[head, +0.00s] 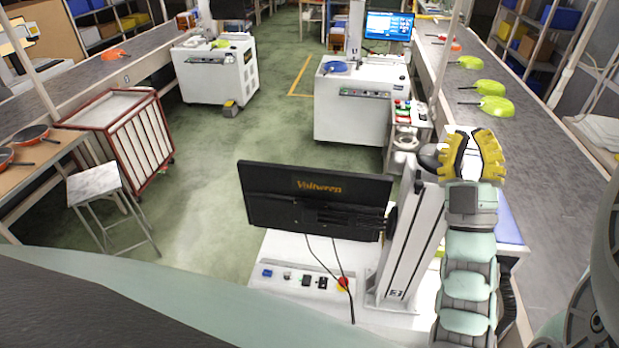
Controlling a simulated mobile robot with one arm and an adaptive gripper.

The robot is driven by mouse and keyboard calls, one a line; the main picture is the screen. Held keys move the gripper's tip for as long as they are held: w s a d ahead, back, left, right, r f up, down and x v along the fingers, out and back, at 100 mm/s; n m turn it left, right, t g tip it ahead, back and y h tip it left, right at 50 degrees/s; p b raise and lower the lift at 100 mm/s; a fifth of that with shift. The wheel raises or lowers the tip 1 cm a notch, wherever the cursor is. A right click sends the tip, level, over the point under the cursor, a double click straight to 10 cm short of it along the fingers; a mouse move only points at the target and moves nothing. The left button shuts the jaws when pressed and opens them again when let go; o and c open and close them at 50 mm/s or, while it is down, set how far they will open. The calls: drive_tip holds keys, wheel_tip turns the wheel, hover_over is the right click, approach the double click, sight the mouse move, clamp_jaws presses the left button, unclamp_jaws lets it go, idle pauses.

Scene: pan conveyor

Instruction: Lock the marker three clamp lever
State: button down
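My gripper (472,157) has yellow fingers and is raised at the right, above the near white machine (300,262) and beside the top of its grey column (413,235). The fingers stand apart with a gap between them, and I see nothing held. A dark rounded part (429,156) shows just left of the fingers; I cannot tell whether it touches them or what it is. I cannot make out a clamp lever or a marker with a three. My arm hides part of the machine's right side.
A black monitor (315,200) stands on the near machine, left of the column. The machine's front has a red button (343,283). A long grey conveyor (560,200) with green pans (495,108) runs along the right. Another white machine (345,118) stands beyond. Green floor is open at left.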

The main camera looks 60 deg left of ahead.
drive_tip(key=s+a+f+n+g+h+b, duration=0.2)
drive_tip(key=a+f+n+g, duration=0.1)
drive_tip(key=a+f, duration=0.3)
drive_tip(key=s+a+f+n+g+h+b, duration=0.1)
drive_tip(key=s+a+f+n+g+h, duration=0.15)
drive_tip(key=a+f, duration=0.4)
drive_tip(key=t+h+p, duration=0.4)
drive_tip(key=h, duration=0.3)
approach(419, 178)
drive_tip(key=w+a+r, duration=0.2)
drive_tip(key=a+r, duration=0.1)
drive_tip(key=a, duration=0.2)
drive_tip(key=shift+d+f, duration=0.15)
drive_tip(key=shift+f, duration=0.05)
